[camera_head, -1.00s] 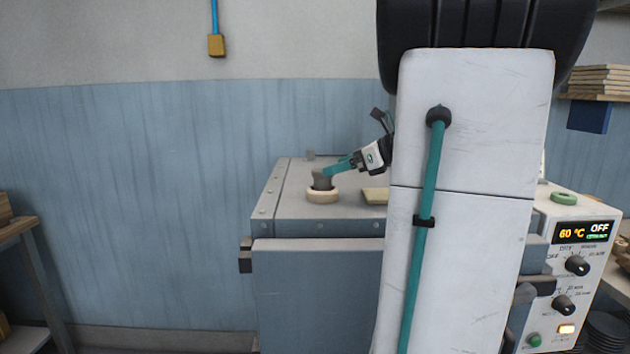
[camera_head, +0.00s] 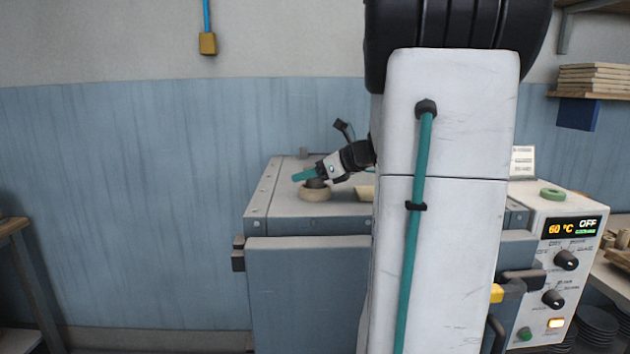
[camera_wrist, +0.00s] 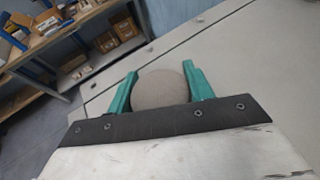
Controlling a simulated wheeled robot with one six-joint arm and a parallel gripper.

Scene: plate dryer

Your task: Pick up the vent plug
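In the wrist view my gripper (camera_wrist: 160,80) looks open, one finger on each side of the plug. The fingers are very close to its sides; firm contact cannot be made out. The plug's lower part is hidden.
A control box (camera_head: 570,235) reading 60 °C and OFF stands at right. Shelving with boxes (camera_wrist: 76,66) shows at left in the wrist view.

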